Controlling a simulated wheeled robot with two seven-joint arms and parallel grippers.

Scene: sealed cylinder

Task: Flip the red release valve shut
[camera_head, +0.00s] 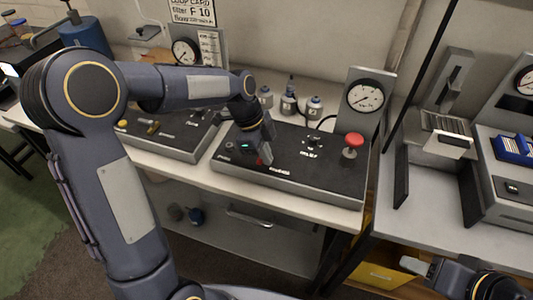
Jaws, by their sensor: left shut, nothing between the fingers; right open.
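A black control panel (310,178) sits on the bench in the middle of the view. My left gripper (265,157) is shut and points down at the panel's front left part. A small red piece (260,162), which looks like the red release valve, shows right at its fingertips. The gripper hides most of it, so I cannot tell its position or whether they touch. A red mushroom-shaped knob (353,140) stands upright at the panel's right end, apart from the gripper. My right gripper (415,265) is open and empty at the lower right, below the bench top.
A round gauge (366,95) stands behind the panel on the right. Several small bottles (289,104) stand behind it. Another panel (180,137) lies to the left, partly under my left arm. A grey fixture (447,125) and a blue-topped device (513,150) stand on the right bench.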

